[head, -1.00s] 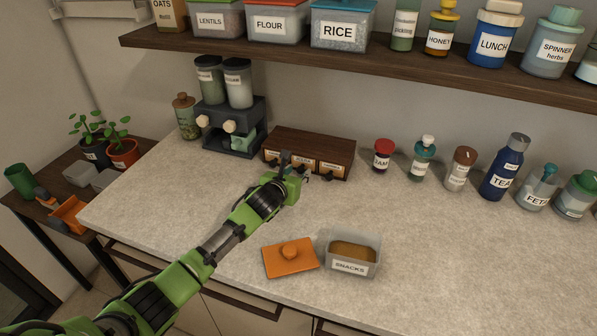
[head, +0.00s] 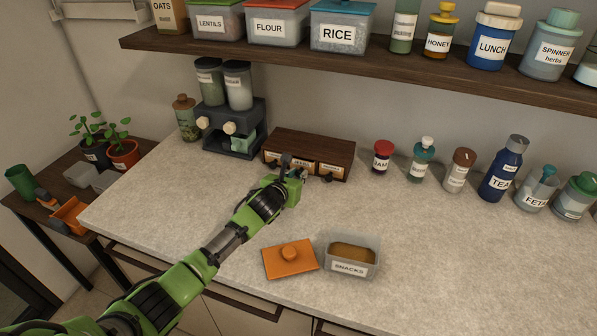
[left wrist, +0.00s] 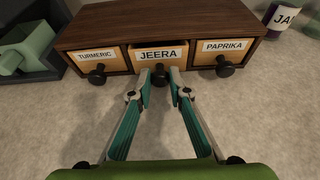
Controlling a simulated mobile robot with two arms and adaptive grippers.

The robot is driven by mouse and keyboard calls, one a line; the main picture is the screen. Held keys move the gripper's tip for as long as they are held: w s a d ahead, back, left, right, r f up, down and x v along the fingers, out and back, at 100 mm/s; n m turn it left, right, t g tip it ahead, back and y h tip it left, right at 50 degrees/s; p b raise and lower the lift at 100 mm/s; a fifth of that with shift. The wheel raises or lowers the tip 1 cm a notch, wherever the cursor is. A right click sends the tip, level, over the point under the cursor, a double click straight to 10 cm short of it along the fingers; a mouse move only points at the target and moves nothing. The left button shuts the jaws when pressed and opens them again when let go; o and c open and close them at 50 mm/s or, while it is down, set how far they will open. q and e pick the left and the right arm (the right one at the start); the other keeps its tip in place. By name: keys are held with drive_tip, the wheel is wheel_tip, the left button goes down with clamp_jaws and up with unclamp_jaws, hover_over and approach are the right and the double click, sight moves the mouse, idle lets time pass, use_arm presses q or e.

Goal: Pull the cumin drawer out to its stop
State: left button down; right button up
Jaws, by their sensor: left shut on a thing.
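The small dark wood spice cabinet (head: 312,146) stands on the counter with three drawers in a row. In the left wrist view the middle drawer is labelled JEERA (left wrist: 172,55), meaning cumin, between TURMERIC (left wrist: 96,57) and PAPRIKA (left wrist: 221,47). The JEERA front seems to stand slightly forward of its neighbours. My left gripper (left wrist: 160,76) is shut on its dark round knob (left wrist: 159,69), one finger on each side. In the head view my left gripper (head: 303,175) is at the cabinet's front and partly covers the drawers. My right gripper is not in view.
An orange lid (head: 290,259) and an open SNACKS box (head: 352,262) lie nearer the front. The counter (head: 210,190) before the cabinet is otherwise clear.

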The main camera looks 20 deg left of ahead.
use_arm(q)
drive_tip(key=s+p, duration=0.2)
drive_tip(key=s, duration=0.1)
drive_tip(key=s+p, duration=0.2)
drive_tip(key=s, duration=0.2)
drive_tip(key=shift+s+a+r, duration=0.1)
drive_tip(key=shift+a+r, duration=0.05)
drive_tip(key=shift+a, duration=0.05)
drive_tip(key=shift+s, duration=0.55)
drive_tip(key=shift+w, duration=0.1)
drive_tip(key=c, duration=1.9)
unclamp_jaws()
drive_tip(key=v, duration=1.2)
